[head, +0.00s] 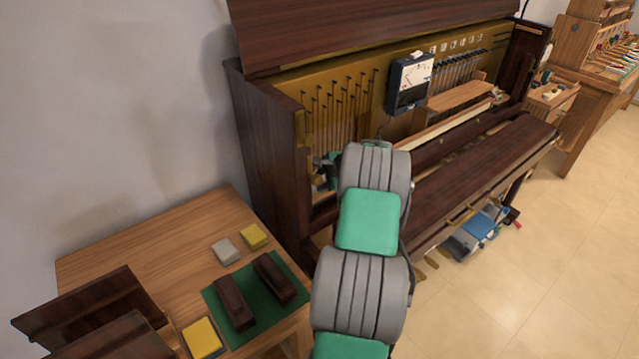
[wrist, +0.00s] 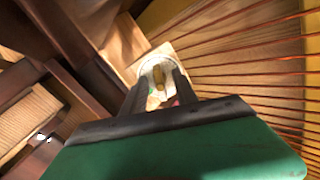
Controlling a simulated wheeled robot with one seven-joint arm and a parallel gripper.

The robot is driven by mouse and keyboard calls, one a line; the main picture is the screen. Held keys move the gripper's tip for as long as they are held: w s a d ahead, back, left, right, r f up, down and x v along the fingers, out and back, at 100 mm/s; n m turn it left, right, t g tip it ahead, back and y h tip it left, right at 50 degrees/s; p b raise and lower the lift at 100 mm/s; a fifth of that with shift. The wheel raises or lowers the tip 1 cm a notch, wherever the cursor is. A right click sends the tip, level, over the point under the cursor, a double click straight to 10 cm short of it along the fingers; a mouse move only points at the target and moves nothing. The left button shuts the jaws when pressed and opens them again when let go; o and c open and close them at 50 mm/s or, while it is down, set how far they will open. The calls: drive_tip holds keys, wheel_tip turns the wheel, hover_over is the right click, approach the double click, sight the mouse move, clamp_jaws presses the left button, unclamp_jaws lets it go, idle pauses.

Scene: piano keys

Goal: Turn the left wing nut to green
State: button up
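A small brass-coloured wing nut (wrist: 158,77) sits on a pale round plate (wrist: 145,68) fixed to a wooden block, in the middle of the wrist view. My gripper (wrist: 160,88) is open, its two dark fingers reaching toward the plate with the wing nut seen between their tips. I cannot tell whether either finger touches it. In the head view my gripper (head: 325,172) is inside the left end of the open piano, and the wing nut is hidden there.
Reddish strings (wrist: 245,60) run close on the right in the wrist view. The upright piano (head: 262,150) has its front open, with a dark meter (head: 405,85) inside. A wooden table (head: 150,240) with dark blocks and sponges stands at the left.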

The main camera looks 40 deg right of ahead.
drive_tip(key=shift+s+r+p, duration=0.4)
drive_tip(key=shift+r, duration=0.05)
idle(0.3)
clamp_jaws()
idle(0.4)
